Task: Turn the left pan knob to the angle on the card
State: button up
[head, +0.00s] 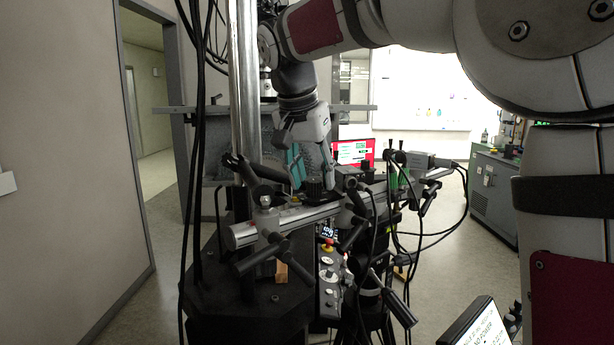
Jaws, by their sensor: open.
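My gripper (314,183) points down over the camera rig in the middle of the head view. Its fingers are apart. A small dark ribbed piece (314,189) shows between and just below the fingertips; it looks like a knob, but I cannot tell if it is the left pan knob or if a finger touches it. Its angle cannot be read. A white card or panel (480,326) with dark print stands at the bottom right, tilted and partly cut off; I cannot read an angle on it.
A light horizontal rail (280,222) with black clamp handles runs below my gripper. A control box (329,285) with a red button hangs in front. Dark cameras (420,160) and loose cables crowd the right. A metal column (243,110) stands close on the left.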

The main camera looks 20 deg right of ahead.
jog(key=v, duration=1.1)
jog(key=shift+r, duration=0.3)
dwell(0.8)
